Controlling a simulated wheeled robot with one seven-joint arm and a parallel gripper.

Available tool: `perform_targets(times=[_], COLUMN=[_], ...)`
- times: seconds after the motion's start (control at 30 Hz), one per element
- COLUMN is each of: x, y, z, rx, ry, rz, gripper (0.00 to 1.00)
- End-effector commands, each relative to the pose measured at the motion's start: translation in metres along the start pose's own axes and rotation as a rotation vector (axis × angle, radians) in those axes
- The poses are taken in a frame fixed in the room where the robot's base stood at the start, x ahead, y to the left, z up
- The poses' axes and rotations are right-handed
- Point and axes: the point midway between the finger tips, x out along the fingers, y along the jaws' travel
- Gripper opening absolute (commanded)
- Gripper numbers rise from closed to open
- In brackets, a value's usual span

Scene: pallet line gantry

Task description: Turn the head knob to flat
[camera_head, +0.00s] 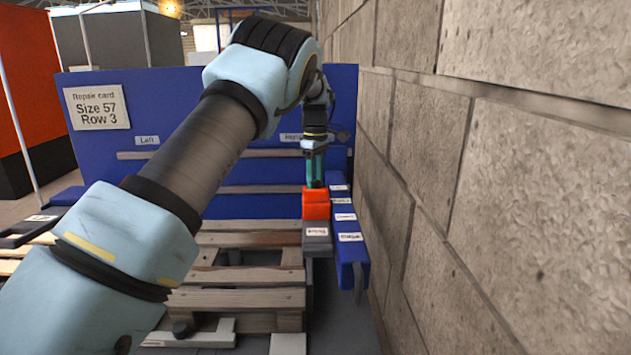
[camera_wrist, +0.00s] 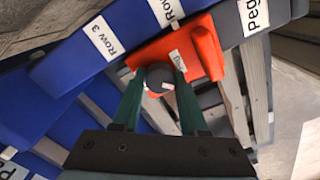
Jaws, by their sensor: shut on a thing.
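The orange-red head (camera_head: 316,209) is a blocky piece at the right end of the pallet, against the blue rail. It also shows in the wrist view (camera_wrist: 205,52), with a small white label whose text is unreadable. Its knob (camera_wrist: 158,74) is dark and round, with a small pale mark on its face. My gripper (camera_wrist: 157,80) has its two teal fingers on either side of the knob, shut on it. In the head view my gripper (camera_head: 315,184) points down onto the head.
A wooden pallet (camera_head: 245,238) lies left of the head. A blue rail with white row labels (camera_head: 343,220) runs beside it, close to a block wall (camera_head: 480,190) on the right. A blue panel (camera_head: 235,95) with a repair card (camera_head: 97,106) reading "Size 57 Row 3" stands behind.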

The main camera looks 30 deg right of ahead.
Motion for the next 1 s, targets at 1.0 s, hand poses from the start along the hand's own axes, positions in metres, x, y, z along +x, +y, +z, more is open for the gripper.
perform_targets(times=[1.0], x=[-0.0007], y=[0.0006], z=[-0.0006], rx=[0.965], ry=[0.001], rz=[0.002], gripper=[0.0])
